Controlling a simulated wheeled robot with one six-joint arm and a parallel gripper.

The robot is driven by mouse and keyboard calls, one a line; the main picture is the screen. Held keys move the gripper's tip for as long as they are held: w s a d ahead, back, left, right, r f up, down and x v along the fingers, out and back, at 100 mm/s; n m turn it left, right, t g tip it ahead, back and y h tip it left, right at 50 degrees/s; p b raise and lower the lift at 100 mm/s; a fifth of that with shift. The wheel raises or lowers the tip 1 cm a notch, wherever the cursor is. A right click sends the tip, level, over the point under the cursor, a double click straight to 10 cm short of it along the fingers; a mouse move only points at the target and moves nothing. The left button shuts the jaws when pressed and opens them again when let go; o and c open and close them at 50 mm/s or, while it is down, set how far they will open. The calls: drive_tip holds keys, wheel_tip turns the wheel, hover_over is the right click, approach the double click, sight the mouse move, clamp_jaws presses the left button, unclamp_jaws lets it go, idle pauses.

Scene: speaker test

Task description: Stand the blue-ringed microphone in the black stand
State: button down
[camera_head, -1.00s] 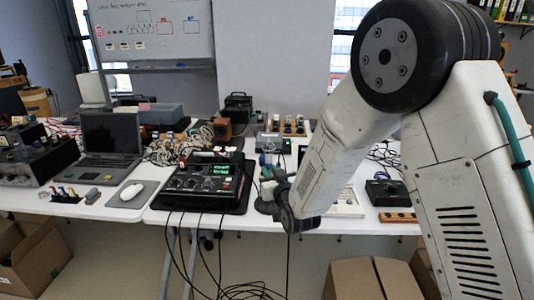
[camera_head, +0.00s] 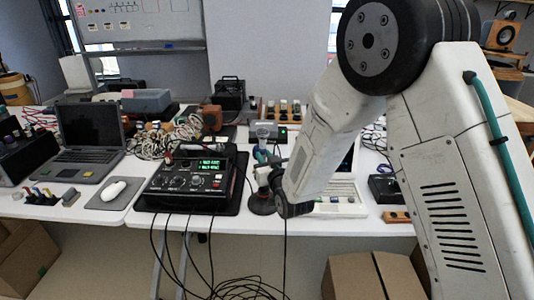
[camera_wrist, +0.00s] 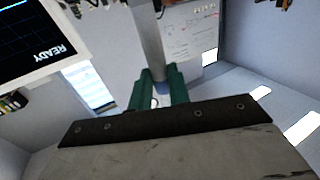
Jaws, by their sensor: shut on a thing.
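My gripper (camera_head: 263,156) is over the front of the white table, right of the black mixer-like unit. In the wrist view its two teal fingers (camera_wrist: 158,77) are shut on a grey cylinder, which I take for the microphone (camera_wrist: 148,40). The microphone's pale upper end (camera_head: 263,133) stands above the fingers in the head view, roughly upright. A dark round base, likely the black stand (camera_head: 261,205), is just below the gripper near the table's front edge. My wrist partly hides it; I cannot tell whether the microphone touches it.
The black unit (camera_head: 193,182) with green displays is close on the left. A pale keyboard-like device (camera_head: 343,200) and a small black box (camera_head: 384,188) are to the right. A laptop (camera_head: 92,135) and tangled cables are farther left. Cables hang off the table's front edge.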

drive_tip(key=shift+f, duration=4.6)
drive_tip(key=shift+f, duration=0.7)
drive_tip(key=c, duration=1.2)
unclamp_jaws()
drive_tip(key=shift+c, duration=0.2)
